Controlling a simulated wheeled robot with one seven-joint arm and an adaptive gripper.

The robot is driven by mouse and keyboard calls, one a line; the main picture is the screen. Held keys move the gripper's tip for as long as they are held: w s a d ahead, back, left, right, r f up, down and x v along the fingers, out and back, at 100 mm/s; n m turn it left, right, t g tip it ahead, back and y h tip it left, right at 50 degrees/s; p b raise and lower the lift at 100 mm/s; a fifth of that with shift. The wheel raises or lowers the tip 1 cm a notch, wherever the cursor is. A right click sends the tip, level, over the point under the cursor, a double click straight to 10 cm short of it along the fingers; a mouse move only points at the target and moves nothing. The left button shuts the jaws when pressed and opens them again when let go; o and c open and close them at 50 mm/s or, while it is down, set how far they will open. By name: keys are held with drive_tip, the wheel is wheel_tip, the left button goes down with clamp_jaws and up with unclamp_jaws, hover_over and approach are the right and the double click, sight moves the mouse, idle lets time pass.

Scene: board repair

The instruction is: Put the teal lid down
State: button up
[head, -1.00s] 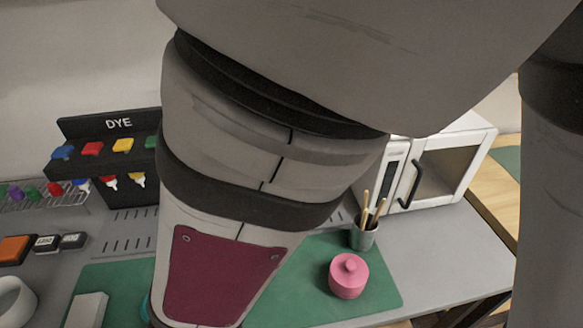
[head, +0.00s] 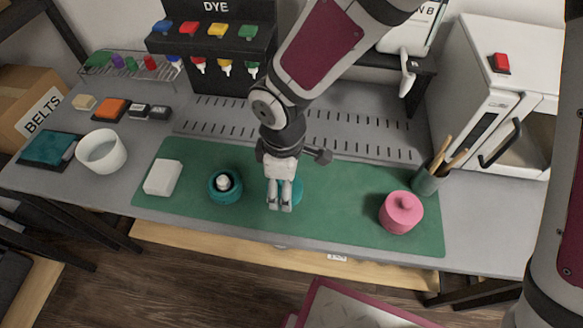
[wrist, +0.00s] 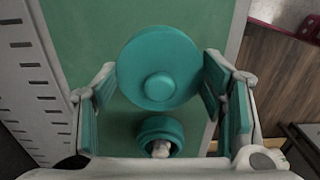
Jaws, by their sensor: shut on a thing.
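The teal lid, a round disc with a knob, is between the fingertips of my gripper (head: 280,204). In the head view the lid (head: 296,191) shows partly behind the fingers, low over the green mat. In the wrist view the lid (wrist: 140,58) fills the space between the two finger pads, its knob facing the camera. My gripper is shut on it. I cannot tell whether its underside touches the mat. The open teal jar (head: 225,196) stands on the mat to the left, with a white thing inside; it also shows in the wrist view (wrist: 148,127).
The green mat (head: 335,215) has a white block (head: 163,177) at its left and a pink lidded jar (head: 401,213) at its right. A cup of sticks (head: 427,182) stands beyond. A white bowl (head: 102,152) is at far left. The mat between lid and pink jar is clear.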

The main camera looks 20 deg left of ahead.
drive_tip(key=shift+f, duration=1.55)
drive_tip(key=shift+f+b, duration=0.15)
drive_tip(key=shift+b, duration=0.2)
drive_tip(key=o, duration=1)
wheel_tip(320, 180, up, 12)
drive_tip(key=shift+r+p, duration=0.15)
drive_tip(key=shift+p, duration=0.95)
